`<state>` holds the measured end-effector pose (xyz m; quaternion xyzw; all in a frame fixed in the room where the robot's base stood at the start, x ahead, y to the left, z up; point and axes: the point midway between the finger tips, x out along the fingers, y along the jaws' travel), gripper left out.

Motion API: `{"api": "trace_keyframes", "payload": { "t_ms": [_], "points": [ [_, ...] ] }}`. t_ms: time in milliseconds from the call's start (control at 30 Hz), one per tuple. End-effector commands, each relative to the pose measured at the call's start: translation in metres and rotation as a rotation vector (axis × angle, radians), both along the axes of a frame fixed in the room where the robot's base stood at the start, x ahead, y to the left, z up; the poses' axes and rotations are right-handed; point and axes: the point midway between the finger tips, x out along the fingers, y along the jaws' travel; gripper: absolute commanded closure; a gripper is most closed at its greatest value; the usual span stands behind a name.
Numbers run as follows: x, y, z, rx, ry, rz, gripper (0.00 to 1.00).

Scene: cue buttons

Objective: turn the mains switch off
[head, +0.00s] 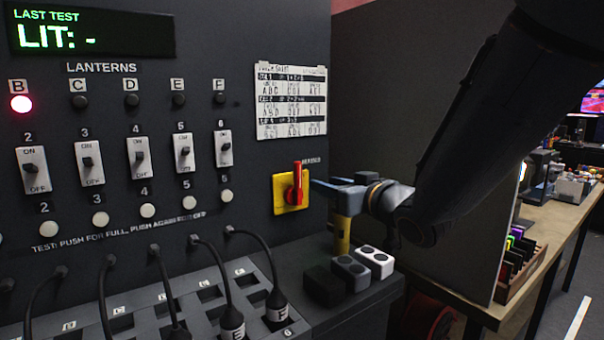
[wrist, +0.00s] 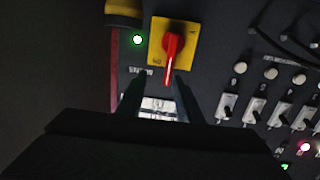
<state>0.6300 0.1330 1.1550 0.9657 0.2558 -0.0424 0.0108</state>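The mains switch (head: 291,193) is a red rotary handle on a yellow square plate, at the lower right of the dark panel. Its handle points upward in the head view. In the wrist view, which is turned over, the switch (wrist: 172,45) shows its handle pointing down. My gripper (head: 318,186) reaches in from the right, close beside the plate. In the wrist view my gripper (wrist: 160,82) has its two fingers apart, with the handle's tip showing between their ends. I cannot tell whether either finger touches the handle. Nothing is held.
A green light (wrist: 137,40) glows beside the plate. A yellow post-like object (head: 342,236) stands below my gripper, near small blocks (head: 350,272) on a ledge. Lantern switches (head: 139,158) and plugged cables fill the panel's left. Lamp B (head: 21,104) is lit. A paper sheet (head: 291,101) hangs above.

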Motion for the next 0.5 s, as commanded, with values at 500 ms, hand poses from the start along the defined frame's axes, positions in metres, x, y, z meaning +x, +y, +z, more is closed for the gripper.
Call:
{"api": "trace_keyframes", "payload": {
  "t_ms": [500],
  "points": [
    [0.033,0.047,0.021,0.047,-0.074,0.082,0.67]
  ]
}}
